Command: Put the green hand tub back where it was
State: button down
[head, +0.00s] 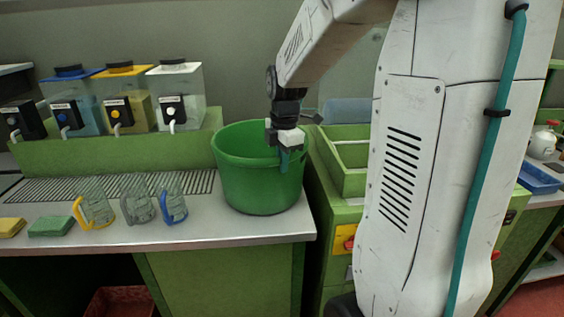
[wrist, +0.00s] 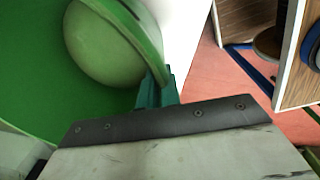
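The green tub (head: 250,188) stands upright at the right end of the metal counter, close to its edge. My gripper (head: 285,160) is at the tub's near right rim, pointing down. One teal finger shows against the outside of the wall. In the wrist view the two teal fingers (wrist: 157,93) are close together with the tub's rim (wrist: 128,28) running between them, so the gripper looks shut on the rim. The tub's inside (wrist: 25,60) fills the left of that view. A pale rounded area shows there; I cannot tell what it is.
Several mugs (head: 138,203) stand left of the tub, with sponges (head: 50,226) further left. Dispensers (head: 178,97) stand on a green ledge behind. A green open tray (head: 345,165) tops the cabinet to the right, across a narrow gap. The front counter strip (head: 200,232) is clear.

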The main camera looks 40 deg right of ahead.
jog(key=c, duration=1.6)
grip_release()
jog(key=shift+r, duration=0.1)
notch_tip(320, 180, up, 12)
jog(key=s, duration=0.1)
jog(key=s+a+f+m, duration=0.3)
jog(key=s+a+m, duration=0.5)
jog(key=s, duration=0.2)
jog(key=s+a+f+m, duration=0.3)
jog(key=s+a+m, duration=0.4)
jog(key=s, duration=0.4)
jog(key=shift+s+a+f+m, duration=0.15)
jog(key=shift+a+f+m, duration=0.2)
jog(key=shift+a, duration=0.55)
jog(key=shift+r, duration=0.1)
